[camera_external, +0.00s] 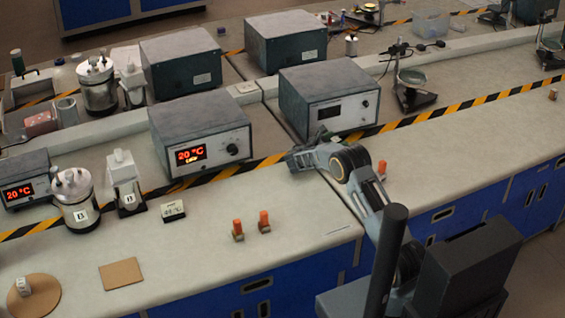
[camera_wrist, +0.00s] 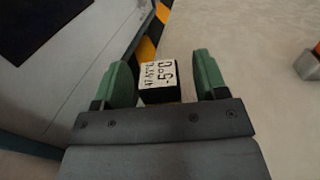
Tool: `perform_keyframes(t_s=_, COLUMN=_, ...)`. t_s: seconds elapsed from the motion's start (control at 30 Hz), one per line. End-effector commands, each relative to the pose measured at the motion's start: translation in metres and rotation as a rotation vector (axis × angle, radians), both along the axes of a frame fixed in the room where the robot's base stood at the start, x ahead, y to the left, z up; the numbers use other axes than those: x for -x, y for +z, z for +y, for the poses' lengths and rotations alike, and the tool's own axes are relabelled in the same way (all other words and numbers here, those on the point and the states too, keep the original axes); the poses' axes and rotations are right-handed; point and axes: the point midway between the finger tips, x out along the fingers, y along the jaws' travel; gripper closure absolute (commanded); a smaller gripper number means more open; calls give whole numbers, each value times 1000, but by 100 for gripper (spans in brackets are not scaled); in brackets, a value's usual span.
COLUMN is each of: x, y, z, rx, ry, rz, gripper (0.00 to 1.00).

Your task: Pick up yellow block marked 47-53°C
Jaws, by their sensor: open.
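A small block (camera_wrist: 160,80) shows in the wrist view, with a pale top printed 47-53°C and -5°C and a dark front side. It sits between the two green fingers of my gripper (camera_wrist: 162,82). The fingers are open, with a gap on each side of the block. In the external view my gripper (camera_external: 300,159) is low in front of a grey heater box, near the striped tape. The block cannot be made out there.
The grey box (camera_external: 328,95) stands close behind my gripper; its side fills the left of the wrist view. Two orange-topped pieces (camera_external: 238,230) (camera_external: 264,222) and a small 20 °C-type sign block (camera_external: 173,211) stand to the left.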

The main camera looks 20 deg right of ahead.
Motion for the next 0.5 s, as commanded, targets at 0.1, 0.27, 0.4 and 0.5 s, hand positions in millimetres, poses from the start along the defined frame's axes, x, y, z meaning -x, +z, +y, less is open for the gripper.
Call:
perform_keyframes(t_s=0.1, x=-2, y=1, z=-10, rx=1, ry=0, rz=-1, gripper=34)
perform_keyframes(t_s=0.27, x=-2, y=0, z=-11, rx=1, ry=1, rz=-1, gripper=34)
perform_keyframes(t_s=0.4, x=-2, y=0, z=-11, rx=1, ry=1, rz=-1, gripper=43)
perform_keyframes(t_s=0.5, x=-2, y=0, z=-10, rx=1, ry=1, rz=-1, gripper=52)
